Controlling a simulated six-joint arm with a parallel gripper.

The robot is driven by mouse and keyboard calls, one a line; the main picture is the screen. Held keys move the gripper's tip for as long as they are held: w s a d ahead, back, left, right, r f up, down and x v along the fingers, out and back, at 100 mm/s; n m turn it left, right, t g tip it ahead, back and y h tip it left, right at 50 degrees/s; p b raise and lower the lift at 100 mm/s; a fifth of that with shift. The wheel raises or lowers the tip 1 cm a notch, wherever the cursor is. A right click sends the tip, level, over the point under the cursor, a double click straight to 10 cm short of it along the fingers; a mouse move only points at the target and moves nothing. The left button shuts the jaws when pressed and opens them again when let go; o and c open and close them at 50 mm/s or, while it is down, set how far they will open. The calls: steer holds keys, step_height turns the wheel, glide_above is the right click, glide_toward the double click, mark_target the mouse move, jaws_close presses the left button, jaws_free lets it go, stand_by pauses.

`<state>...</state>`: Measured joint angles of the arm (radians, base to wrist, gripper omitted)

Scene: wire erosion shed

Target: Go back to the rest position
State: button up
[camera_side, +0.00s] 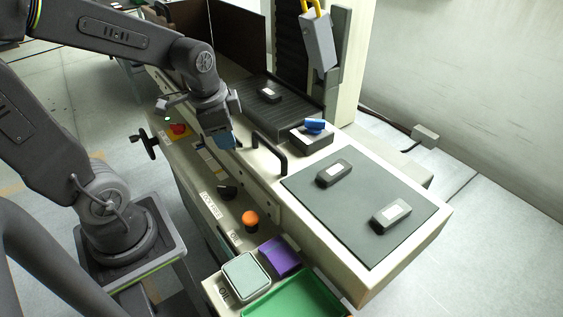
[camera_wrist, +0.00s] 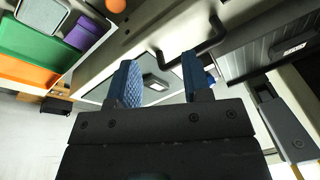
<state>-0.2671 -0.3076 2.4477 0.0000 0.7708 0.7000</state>
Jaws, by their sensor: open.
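My gripper (camera_side: 222,143) hangs in the side view above the front edge of the machine, left of the black bar handle (camera_side: 272,150). In the wrist view my gripper (camera_wrist: 158,72) shows two blue fingers spread apart with nothing between them. Beyond the fingers a dark block with a pale label (camera_wrist: 156,82) shows on the grey mat; it is well away from them. In the side view two such dark blocks lie on the mat, one nearer the handle (camera_side: 334,174) and one farther right (camera_side: 391,216).
A third labelled block (camera_side: 269,92) lies on the ribbed bed. A blue piece (camera_side: 315,126) sits on a black box (camera_side: 311,139). A purple item (camera_side: 280,255), a pale pad (camera_side: 245,277) and a green tray (camera_side: 290,302) are at the front. An orange knob (camera_side: 250,217) stands on the panel.

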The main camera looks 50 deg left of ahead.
steer(key=s+d+r+n+t, duration=0.3)
steer(key=s+d+r+n, duration=0.2)
steer(key=d+r, duration=0.2)
steer(key=shift+s+r+h, duration=0.2)
steer(key=shift+r+h, duration=0.05)
steer(key=shift+h, duration=0.05)
stand_by(0.4)
